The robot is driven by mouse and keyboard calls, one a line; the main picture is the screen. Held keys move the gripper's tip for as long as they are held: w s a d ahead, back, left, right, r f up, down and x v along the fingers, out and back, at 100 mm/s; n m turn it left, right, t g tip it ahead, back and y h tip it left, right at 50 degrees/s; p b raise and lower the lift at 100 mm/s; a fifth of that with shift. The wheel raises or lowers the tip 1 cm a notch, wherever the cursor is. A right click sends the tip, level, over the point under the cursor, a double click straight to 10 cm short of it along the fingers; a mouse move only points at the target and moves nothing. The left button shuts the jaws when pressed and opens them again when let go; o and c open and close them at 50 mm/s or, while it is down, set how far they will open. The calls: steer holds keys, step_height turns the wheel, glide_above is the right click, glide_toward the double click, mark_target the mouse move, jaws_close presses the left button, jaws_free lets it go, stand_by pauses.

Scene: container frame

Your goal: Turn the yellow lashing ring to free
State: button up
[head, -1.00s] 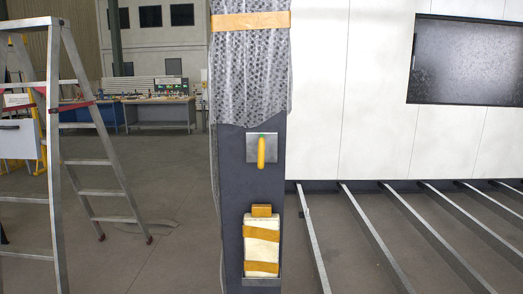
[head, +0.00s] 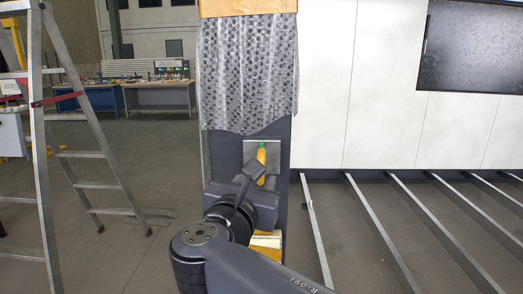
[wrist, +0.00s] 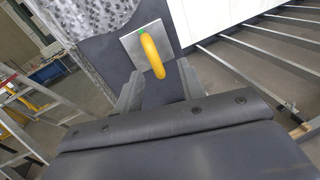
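The yellow lashing ring (head: 261,156) hangs from a grey metal plate (head: 249,148) on the dark column. A small green mark shows at the ring's top. In the wrist view the ring (wrist: 152,55) hangs in front of its plate (wrist: 131,46), ahead of my gripper and roughly in line with the gap between the fingers. My gripper (wrist: 159,84) is open, with one finger on each side and nothing held. In the head view my gripper (head: 250,172) is in front of the column and partly hides the ring's lower part. I cannot tell whether a finger touches it.
A white strapped bundle (head: 267,241) sits low on the column, mostly hidden by my arm. A stepladder (head: 92,153) stands left. Metal floor beams (head: 386,222) run to the right.

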mark_target(260, 160)
steer(key=shift+n+t, duration=0.3)
steer(key=shift+n, duration=0.1)
steer(key=x, duration=0.3)
steer(key=p+x, duration=0.1)
steer(key=x, duration=0.3)
steer(key=a+r+p+x, duration=0.1)
steer(key=x, duration=0.2)
steer(key=shift+w+r, duration=0.1)
steer(key=shift+w, duration=0.35)
steer(key=shift+c, duration=0.2)
jaws_close()
